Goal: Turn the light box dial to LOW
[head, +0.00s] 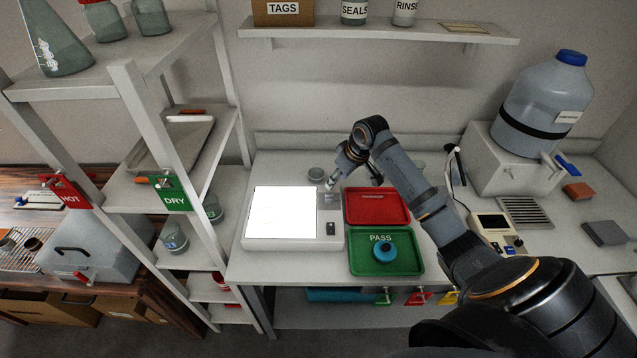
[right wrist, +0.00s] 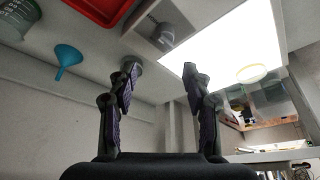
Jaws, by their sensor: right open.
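The light box (head: 334,242) stands on the bench with its panel glowing bright white; the lit panel also shows in the right wrist view (right wrist: 230,40). On its control strip, right of the panel, is a small dark control (head: 331,228). A rounded grey shape (right wrist: 162,36) on the strip in the right wrist view looks like the dial, but its setting is unreadable. My right gripper (head: 335,184) is over the back right corner of the box. In the right wrist view its fingers (right wrist: 162,76) are apart with nothing held. My left gripper is not in view.
A red tray (head: 348,218) and a green PASS tray (head: 418,268) holding a blue-topped item (head: 384,250) lie right of the box. A small glass dish (head: 316,173) stands behind it. A white shelf rack (head: 140,120) stands at left.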

